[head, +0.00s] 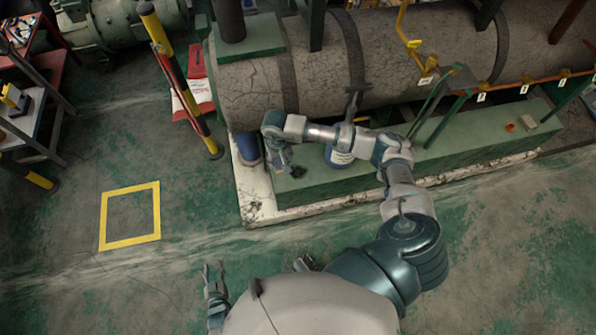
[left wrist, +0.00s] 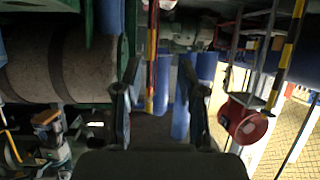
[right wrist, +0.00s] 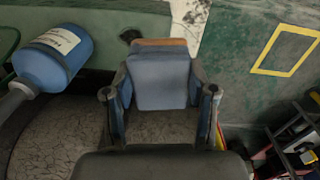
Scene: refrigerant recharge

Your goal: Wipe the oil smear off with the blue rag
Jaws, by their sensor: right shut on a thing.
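The blue rag (right wrist: 160,82) shows in the right wrist view as a folded pad with a brownish far edge. My right gripper (right wrist: 160,100) is shut on it, one finger on each side. In the head view this gripper (head: 280,160) is over the left end of the green plinth (head: 440,152). The dark oil smear (head: 298,172) lies on the plinth just right of the gripper; it also shows beyond the rag in the right wrist view (right wrist: 131,35). Whether the rag touches the plinth is unclear. My left gripper (head: 214,272) is open and empty above the floor, low in the head view.
A blue bottle with a white label (head: 340,156) stands on the plinth beside my right forearm. The large grey tank (head: 255,92) lies behind. A yellow-black post (head: 180,80) stands left of it. A yellow floor square (head: 130,242) is empty, with clear floor around it.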

